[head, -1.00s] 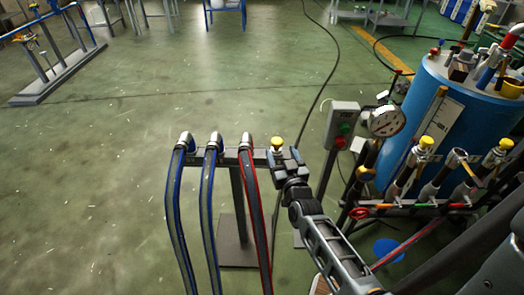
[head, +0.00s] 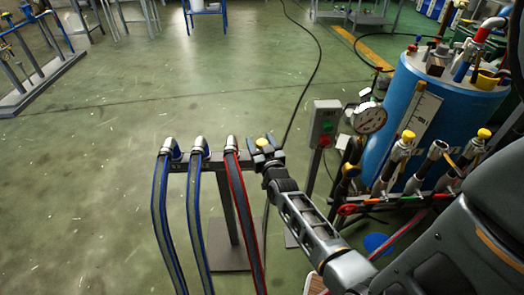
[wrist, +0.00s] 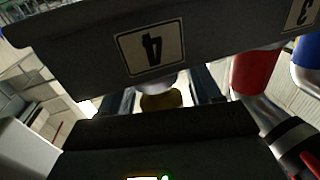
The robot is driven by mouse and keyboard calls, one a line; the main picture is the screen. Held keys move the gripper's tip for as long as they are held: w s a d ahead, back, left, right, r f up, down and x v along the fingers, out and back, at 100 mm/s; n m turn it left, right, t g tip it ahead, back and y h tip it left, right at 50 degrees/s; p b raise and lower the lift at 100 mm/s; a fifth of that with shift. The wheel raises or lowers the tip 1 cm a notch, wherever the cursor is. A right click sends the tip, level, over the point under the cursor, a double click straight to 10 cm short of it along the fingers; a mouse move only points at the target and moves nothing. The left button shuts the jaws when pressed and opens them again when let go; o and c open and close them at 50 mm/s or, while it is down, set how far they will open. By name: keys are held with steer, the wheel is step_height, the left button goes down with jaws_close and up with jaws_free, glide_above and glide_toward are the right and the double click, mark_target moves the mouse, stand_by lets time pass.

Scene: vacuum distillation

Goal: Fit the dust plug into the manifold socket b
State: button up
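A dust plug with a yellow top (head: 263,143) stands at the right end of the hose stand, beside the red-striped hose. My gripper (head: 265,155) is at it, one finger on each side. In the wrist view, the yellow plug (wrist: 161,99) shows between my two dark fingers, with a gap on both sides, below a grey bar labelled 4 (wrist: 151,47). Its lower end is hidden. On the manifold by the blue tank, the middle socket (head: 437,150) shows no yellow top. The sockets left (head: 407,137) and right (head: 483,135) of it have yellow tops. No socket letters are readable.
Two blue-striped hoses and a red-striped hose (head: 240,200) hang from the stand (head: 222,162). A control box with green and red buttons (head: 325,122) and a gauge (head: 370,117) stand between the stand and the blue tank (head: 395,90).

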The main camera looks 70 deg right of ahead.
steer(key=c, duration=1)
steer(key=shift+o, duration=0.2)
